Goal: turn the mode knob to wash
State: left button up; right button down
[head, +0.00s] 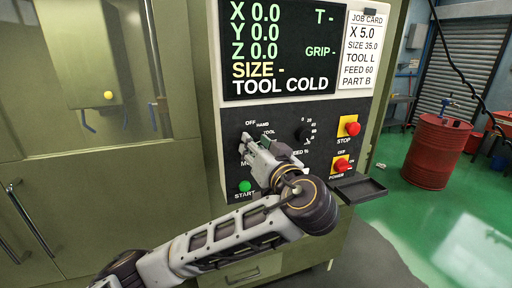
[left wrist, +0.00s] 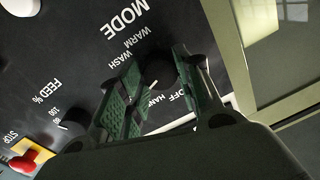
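The mode knob (left wrist: 160,70) is dark and round on the black panel. In the left wrist view, which shows the panel upside down, the labels OFF, HAND, WASH, WARM and MODE surround it. A small light mark shows on its HAND side, but I cannot read its setting surely. My left gripper (left wrist: 158,60) has its two green-padded fingers apart, one on each side of the knob. I cannot tell whether the pads touch it. In the head view my left gripper (head: 253,142) covers the knob and part of its labels. My right gripper is in neither view.
The feed knob (head: 303,133) is right of the gripper. Red stop (head: 352,128) and power (head: 341,164) buttons are farther right, the green start button (head: 245,186) below. The screen (head: 280,50) reads TOOL COLD. A small dark tray (head: 358,188) juts out at lower right.

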pick_arm(q)
jog(key=shift+c, duration=0.9)
jog(key=shift+b, duration=0.3)
jog(key=shift+f+m+t+h, duration=0.1)
jog(key=shift+m+t+h, duration=0.15)
jog(key=shift+m, duration=3.45)
jog(key=shift+f+m+t+h, duration=0.15)
jog(key=shift+m+t, duration=0.1)
jog(key=shift+m, duration=3.45)
jog(key=shift+r, duration=0.1)
